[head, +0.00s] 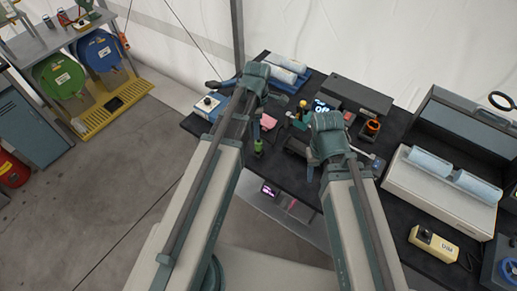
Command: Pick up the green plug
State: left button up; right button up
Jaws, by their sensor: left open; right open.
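A small green piece, probably the green plug (259,144), is near the front left edge of the dark table (290,174); its lower part is hard to make out. My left gripper (240,88) is open over the table's left part, above and behind the green piece in the picture, with its fingers partly hidden by my own arm. My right gripper (329,158) is open over the middle of the table, to the right of the green piece. I see nothing held in either gripper.
A pink block (267,122) lies behind the green piece. A lit display (321,107) and an orange-topped item (372,127) stand further right. A beige case (440,193) fills the right. Open floor (120,190) lies left.

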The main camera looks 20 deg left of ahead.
aim_at(258, 144)
pick_arm(q)
notch_tip(258, 144, down, 6)
jog(key=b, duration=0.4)
jog(key=shift+b, duration=0.4)
pick_arm(e)
notch_tip(258, 144, down, 6)
jog(key=shift+r, duration=0.1)
pick_arm(q)
notch_tip(258, 144, down, 5)
jog(key=b, duration=0.5)
jog(key=shift+w+d+f, duration=0.15)
pick_arm(e)
notch_tip(258, 144, down, 5)
jog(key=shift+f, duration=0.2)
jog(key=shift+r, duration=0.1)
pick_arm(q)
grip_shut()
